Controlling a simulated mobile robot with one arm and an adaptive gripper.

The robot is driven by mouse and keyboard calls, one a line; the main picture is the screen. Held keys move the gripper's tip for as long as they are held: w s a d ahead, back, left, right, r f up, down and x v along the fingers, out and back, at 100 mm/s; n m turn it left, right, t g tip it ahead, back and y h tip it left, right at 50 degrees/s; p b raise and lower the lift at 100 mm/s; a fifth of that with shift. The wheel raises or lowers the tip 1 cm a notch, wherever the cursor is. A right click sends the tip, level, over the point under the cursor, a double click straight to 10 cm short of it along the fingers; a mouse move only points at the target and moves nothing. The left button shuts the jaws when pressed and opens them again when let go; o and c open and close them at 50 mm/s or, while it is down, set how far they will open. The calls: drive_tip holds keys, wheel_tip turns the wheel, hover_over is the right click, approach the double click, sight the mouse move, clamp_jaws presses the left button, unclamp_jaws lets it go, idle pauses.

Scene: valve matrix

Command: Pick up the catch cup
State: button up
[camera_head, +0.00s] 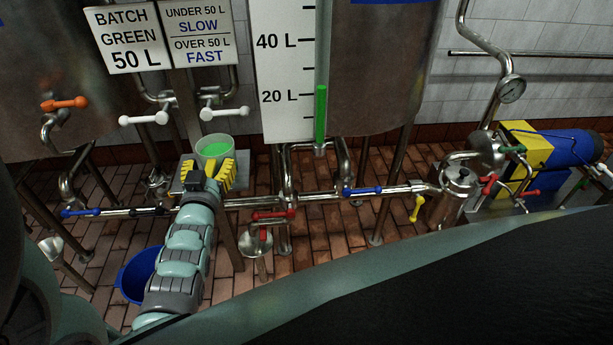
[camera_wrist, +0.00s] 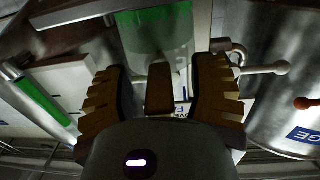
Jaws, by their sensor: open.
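The catch cup (camera_head: 213,148) is a pale translucent cup with green liquid in it. It stands upright at the small grey stand (camera_head: 178,187), below the white-handled taps. My gripper (camera_head: 208,167) is open, its yellow ribbed fingers spread at the near side of the cup. The fingers hide the cup's lower part in the head view. In the wrist view, the cup (camera_wrist: 157,32) shows green at the top, just beyond and between the open fingertips (camera_wrist: 161,66). I cannot tell whether the fingers touch it.
White-handled taps (camera_head: 224,113) hang above the cup. A pipe with a blue-handled valve (camera_head: 376,190) and a red-handled valve (camera_head: 273,214) runs to the right. A blue bucket (camera_head: 136,275) stands on the floor at lower left. The level gauge (camera_head: 287,70) stands behind, to the right.

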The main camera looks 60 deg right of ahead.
drive_tip(key=shift+w+d+f, duration=0.1)
drive_tip(key=shift+w+d, duration=0.05)
drive_tip(key=shift+d, duration=0.2)
drive_tip(key=shift+a, duration=0.1)
clamp_jaws()
idle(0.5)
